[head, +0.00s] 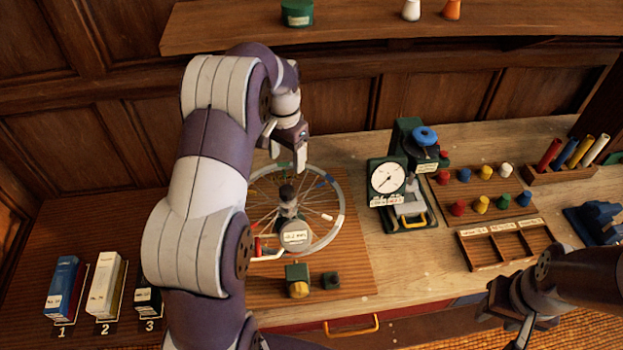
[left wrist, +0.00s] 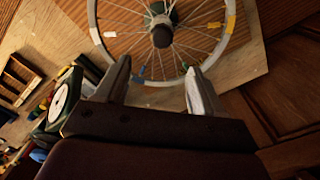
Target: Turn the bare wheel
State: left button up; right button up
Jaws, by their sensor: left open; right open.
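The bare wheel (head: 340,217) lies on a brown ribbed board, with a silver rim, thin spokes and a dark hub; a few coloured marks show on it. My left gripper (head: 299,160) is above the wheel's far edge, and my left arm covers the wheel's left part. In the left wrist view the wheel (left wrist: 222,45) is beyond the open fingers of my left gripper (left wrist: 157,70), which hold nothing. The rim passes between and past the fingertips; I cannot tell if they touch. My right gripper (head: 507,318) is at the lower right, open and away from the wheel.
A green dial gauge (head: 386,178) stands right of the wheel. Farther right are a board with coloured knobs (head: 478,190) and a wooden compartment tray (head: 507,245). A green block (head: 297,275) sits in front of the wheel. Several boxes (head: 62,285) stand at the left.

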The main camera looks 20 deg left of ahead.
aim_at(286, 190)
pick_arm(q)
jog(key=s+f+p, duration=0.1)
jog(key=f, duration=0.1)
jog(key=s+a+f+p, duration=0.1)
jog(key=shift+s+f, duration=0.1)
jog(key=shift+f, duration=0.3)
jog(key=f, duration=0.2)
jog(key=w+f+p, duration=0.1)
jog(key=f, duration=0.1)
jog(key=w+d+f+p, duration=0.1)
jog(key=f, duration=0.1)
jog(key=shift+f, duration=0.3)
jog(key=shift+s+a+f, duration=0.1)
jog(key=shift+s+f, duration=0.05)
jog(key=shift+f, duration=0.05)
jog(key=shift+s+a, duration=0.2)
jog(key=shift+s, duration=0.15)
jog(key=shift+w+d, duration=0.15)
jog(key=shift+w, duration=0.05)
jog(key=c, duration=0.4)
jog(key=shift+w, duration=0.1)
jog(key=c, duration=0.6)
grip_shut()
pick_arm(e)
jog(key=r, duration=0.3)
jog(key=shift+s+a+r, duration=0.1)
jog(key=shift+s+a, duration=0.1)
jog(key=shift+s, duration=0.1)
